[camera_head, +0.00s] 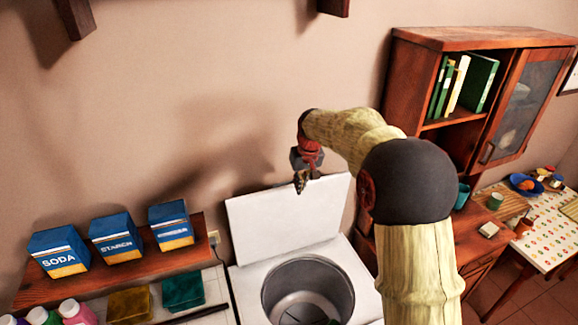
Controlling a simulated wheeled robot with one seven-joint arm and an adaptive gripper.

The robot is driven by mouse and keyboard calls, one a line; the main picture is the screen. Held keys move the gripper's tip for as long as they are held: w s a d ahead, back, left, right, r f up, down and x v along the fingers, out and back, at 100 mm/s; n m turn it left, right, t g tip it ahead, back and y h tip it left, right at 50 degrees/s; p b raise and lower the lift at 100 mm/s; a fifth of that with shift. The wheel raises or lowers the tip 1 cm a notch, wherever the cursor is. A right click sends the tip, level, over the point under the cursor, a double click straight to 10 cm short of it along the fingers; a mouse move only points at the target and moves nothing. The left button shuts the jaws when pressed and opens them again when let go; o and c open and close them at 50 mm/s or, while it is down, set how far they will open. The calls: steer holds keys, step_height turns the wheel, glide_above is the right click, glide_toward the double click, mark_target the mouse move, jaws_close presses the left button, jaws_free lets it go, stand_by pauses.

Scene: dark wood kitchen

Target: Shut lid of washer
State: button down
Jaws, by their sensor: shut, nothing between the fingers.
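The washer (247,286) is a white top-loader at the bottom middle, with its round metal drum (308,291) open to view. Its white lid (275,226) stands raised and leans back toward the wall. My gripper (299,184) is at the upper edge of the lid, right of its middle, with its fingers shut and nothing held. The fingertips overlap the lid's top edge in the picture; I cannot tell whether they touch it. My arm covers the right part of the washer's surroundings.
A wooden shelf (198,258) at left holds blue boxes (115,236). A wooden cabinet (455,42) with books stands at right. A patterned table (540,240) is at far right.

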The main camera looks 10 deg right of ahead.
steer(key=w+r+t, duration=0.2)
steer(key=w+r, duration=0.4)
steer(key=w+a+f+n+p, duration=0.1)
steer(key=w+f, duration=0.2)
steer(key=f, duration=0.6)
steer(key=shift+w+a+f+g+p, duration=0.25)
steer(key=shift+w+f+g+p, duration=0.05)
steer(key=shift+w+f+p, duration=0.05)
